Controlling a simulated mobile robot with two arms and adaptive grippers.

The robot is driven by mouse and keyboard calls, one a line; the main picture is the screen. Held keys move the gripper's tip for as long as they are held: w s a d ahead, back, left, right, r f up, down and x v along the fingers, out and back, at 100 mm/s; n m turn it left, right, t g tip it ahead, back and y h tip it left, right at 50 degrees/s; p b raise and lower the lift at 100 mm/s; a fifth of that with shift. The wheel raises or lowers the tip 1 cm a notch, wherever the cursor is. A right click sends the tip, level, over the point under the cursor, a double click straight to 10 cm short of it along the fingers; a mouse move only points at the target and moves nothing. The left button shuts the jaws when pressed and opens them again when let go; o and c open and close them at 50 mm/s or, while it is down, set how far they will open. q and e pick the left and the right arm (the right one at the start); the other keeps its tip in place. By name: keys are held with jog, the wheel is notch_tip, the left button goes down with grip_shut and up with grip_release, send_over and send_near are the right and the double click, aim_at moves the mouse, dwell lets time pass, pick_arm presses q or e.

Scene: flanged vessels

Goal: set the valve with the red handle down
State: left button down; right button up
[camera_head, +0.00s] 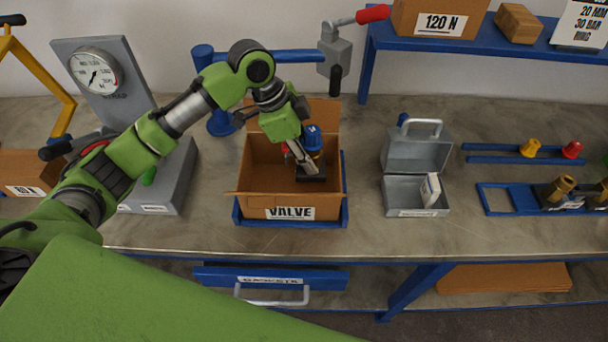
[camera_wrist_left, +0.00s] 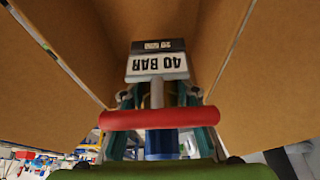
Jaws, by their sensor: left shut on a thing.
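The valve is inside the open cardboard box marked VALVE (camera_head: 247,195). It has a blue body (camera_head: 314,139), a dark base (camera_head: 312,173) and a red handle (camera_head: 285,149). In the wrist view the red handle (camera_wrist_left: 158,118) lies crosswise in front of the blue body (camera_wrist_left: 161,146), and a plate reading 40 BAR (camera_wrist_left: 156,65) shows upside down beyond it. My left gripper (camera_head: 302,158) reaches down into the box and is shut on the valve. I cannot tell whether the base touches the box floor. My right gripper is not in view.
The box sits in a blue frame (camera_head: 347,215) on the bench. A gauge stand (camera_head: 120,75) is to the left. An open grey metal case (camera_head: 413,153) and blue racks (camera_head: 500,198) are to the right. A lever with a red grip (camera_head: 373,14) stands behind.

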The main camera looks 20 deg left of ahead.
pick_arm(q)
jog(key=shift+f+p, duration=0.4)
jog(key=shift+f, duration=2.55)
jog(key=shift+f, duration=0.1)
jog(key=c, duration=1.6)
grip_release()
jog(key=shift+f, duration=0.1)
jog(key=shift+s, duration=0.1)
jog(key=b+v, duration=0.1)
jog(key=v, duration=1.1)
